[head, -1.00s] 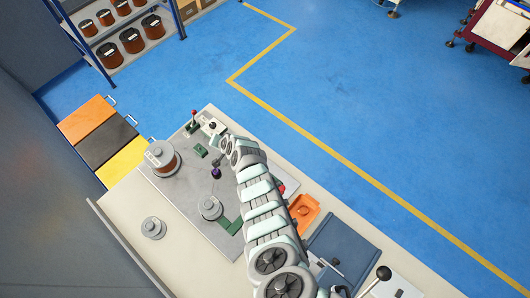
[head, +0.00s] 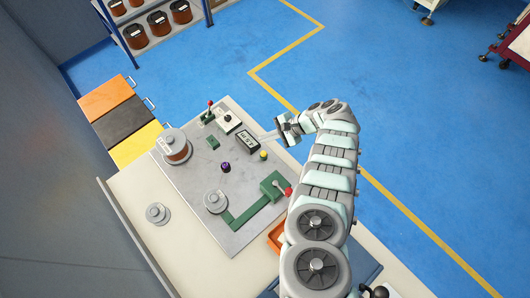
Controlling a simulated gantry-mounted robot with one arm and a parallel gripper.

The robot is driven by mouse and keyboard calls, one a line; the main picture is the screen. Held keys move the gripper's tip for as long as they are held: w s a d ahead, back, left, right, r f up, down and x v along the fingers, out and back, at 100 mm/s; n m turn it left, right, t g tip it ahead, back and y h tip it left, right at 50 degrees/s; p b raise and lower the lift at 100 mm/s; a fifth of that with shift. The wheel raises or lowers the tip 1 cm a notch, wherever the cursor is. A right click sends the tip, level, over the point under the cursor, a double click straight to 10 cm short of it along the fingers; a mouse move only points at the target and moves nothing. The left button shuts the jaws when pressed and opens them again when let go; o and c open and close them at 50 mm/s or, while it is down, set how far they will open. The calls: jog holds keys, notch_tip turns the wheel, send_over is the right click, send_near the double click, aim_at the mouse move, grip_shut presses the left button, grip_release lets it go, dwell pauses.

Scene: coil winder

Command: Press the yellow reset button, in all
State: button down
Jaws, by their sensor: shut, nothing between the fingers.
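The small yellow button (head: 263,155) stands on the grey plate of the winder (head: 200,187), near its right edge. My gripper (head: 262,137) is shut and empty. It reaches in from the right, with its fingers pointing left, and appears just behind the yellow button in the picture. A gap shows between the fingers and the button; their height above the plate is hard to judge. A dark counter with a pale display (head: 246,143) is just left of the fingertips.
A purple knob (head: 225,167) stands left of the button. A green bracket (head: 273,186) with a red-tipped handle (head: 288,192) is in front. A wire spool (head: 174,146), a white switch box (head: 228,121) and a red-topped lever (head: 210,104) stand around the plate. Partly hidden by my arm is an orange tray (head: 275,237).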

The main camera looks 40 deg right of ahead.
aim_at(266, 154)
jog(key=shift+f, duration=0.1)
notch_tip(266, 154, down, 9)
jog(key=b, duration=0.8)
jog(key=shift+b, duration=0.35)
dwell(1.3)
jog(key=shift+f+b, duration=0.25)
jog(key=shift+b, duration=0.1)
jog(key=shift+f+b, duration=0.55)
dwell(0.6)
jog(key=shift+r, duration=0.1)
jog(key=shift+r+p, duration=0.85)
jog(key=shift+p, duration=0.05)
jog(key=shift+r, duration=0.1)
